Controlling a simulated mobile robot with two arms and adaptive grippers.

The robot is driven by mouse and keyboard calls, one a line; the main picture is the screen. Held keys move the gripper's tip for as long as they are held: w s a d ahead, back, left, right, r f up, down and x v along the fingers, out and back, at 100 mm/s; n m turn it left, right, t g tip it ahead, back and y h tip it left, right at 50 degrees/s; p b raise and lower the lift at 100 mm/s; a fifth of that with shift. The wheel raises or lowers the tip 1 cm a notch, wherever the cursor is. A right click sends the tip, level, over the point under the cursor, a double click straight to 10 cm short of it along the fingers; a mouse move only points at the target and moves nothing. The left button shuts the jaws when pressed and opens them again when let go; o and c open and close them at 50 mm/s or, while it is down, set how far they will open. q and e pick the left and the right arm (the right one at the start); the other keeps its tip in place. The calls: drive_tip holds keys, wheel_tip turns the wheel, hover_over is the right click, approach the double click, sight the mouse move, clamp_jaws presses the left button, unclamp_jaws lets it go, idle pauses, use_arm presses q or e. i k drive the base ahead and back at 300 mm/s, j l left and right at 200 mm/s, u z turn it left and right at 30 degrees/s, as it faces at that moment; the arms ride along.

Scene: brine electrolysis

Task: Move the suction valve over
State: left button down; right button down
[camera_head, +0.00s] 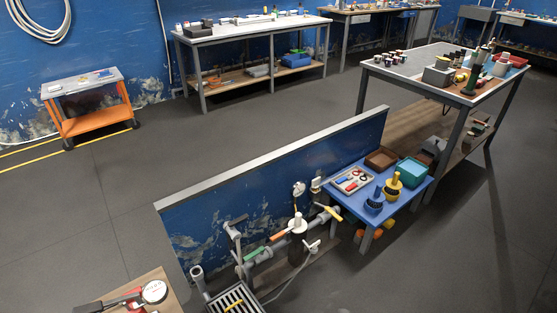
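A run of grey pipework (263,254) stands low in front of the blue partition wall. It carries several valve levers: a green one (254,253), an orange one (281,235) and a yellow one (330,213) at its right end. A pale lever or fitting (312,247) sticks out at the front. A dark upright body with a white top (298,223) stands in the middle of the run, with a round gauge (299,188) above. No label shows which valve is the suction valve, and the exact lever angles are too small to tell. Neither gripper is in view.
A blue table (414,201) with trays and pots stands right of the pipework. A dark grate (235,301) lies at the bottom, beside a wooden surface (150,277) with a gauge. A workbench (400,66) and orange cart (95,123) stand farther back. Floor is clear left and right.

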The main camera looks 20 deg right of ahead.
sight(327, 209)
drive_tip(key=i+l+z, duration=0.2)
drive_tip(key=i+l, duration=0.15)
drive_tip(key=i+l+z, duration=0.2)
drive_tip(key=i, duration=0.2)
drive_tip(key=i+l+z, duration=0.15)
drive_tip(key=i, duration=0.3)
drive_tip(key=i+l+z, duration=0.2)
drive_tip(key=i, duration=0.2)
